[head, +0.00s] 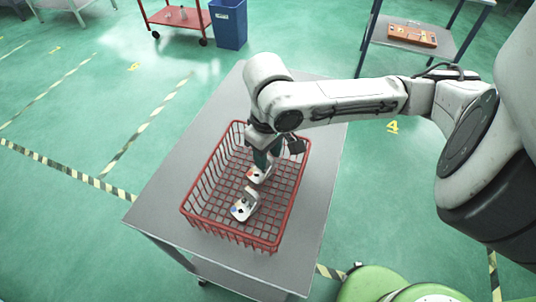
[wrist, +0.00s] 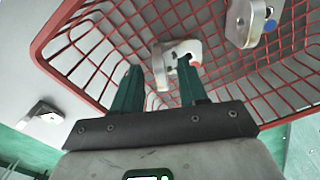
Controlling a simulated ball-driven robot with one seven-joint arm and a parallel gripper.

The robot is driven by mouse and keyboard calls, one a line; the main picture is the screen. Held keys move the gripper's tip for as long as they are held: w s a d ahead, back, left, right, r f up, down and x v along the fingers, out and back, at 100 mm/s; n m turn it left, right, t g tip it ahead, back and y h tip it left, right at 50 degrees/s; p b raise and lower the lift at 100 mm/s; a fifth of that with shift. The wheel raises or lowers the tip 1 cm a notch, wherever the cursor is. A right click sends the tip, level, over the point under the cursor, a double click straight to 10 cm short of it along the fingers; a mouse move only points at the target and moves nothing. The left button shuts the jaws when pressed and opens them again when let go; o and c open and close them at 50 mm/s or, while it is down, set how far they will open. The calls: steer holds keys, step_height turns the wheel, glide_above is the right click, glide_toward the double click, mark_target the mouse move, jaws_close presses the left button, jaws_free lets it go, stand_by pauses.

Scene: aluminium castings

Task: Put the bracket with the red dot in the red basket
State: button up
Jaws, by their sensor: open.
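The red wire basket (head: 188,212) stands on a grey table. The off-white bracket with the red dot (head: 259,176) lies inside it, below my gripper (head: 267,157); it also shows in the wrist view (wrist: 166,54). My gripper is open, with its two green fingers (wrist: 158,64) pointing down into the basket. The right finger overlaps the bracket in the wrist view, close to the red dot; I cannot tell if they touch. The basket's wire wall also fills much of the wrist view (wrist: 80,55).
A bracket with a blue dot (head: 243,206) lies in the basket, nearer the front; it shows in the wrist view (wrist: 240,25). Another pale part (wrist: 40,113) lies outside the basket. The table (head: 170,190) is bare left of the basket.

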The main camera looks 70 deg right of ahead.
mark_target(268, 157)
step_height(268, 157, up, 11)
steer(key=p, duration=0.3)
steer(key=shift+p, duration=0.35)
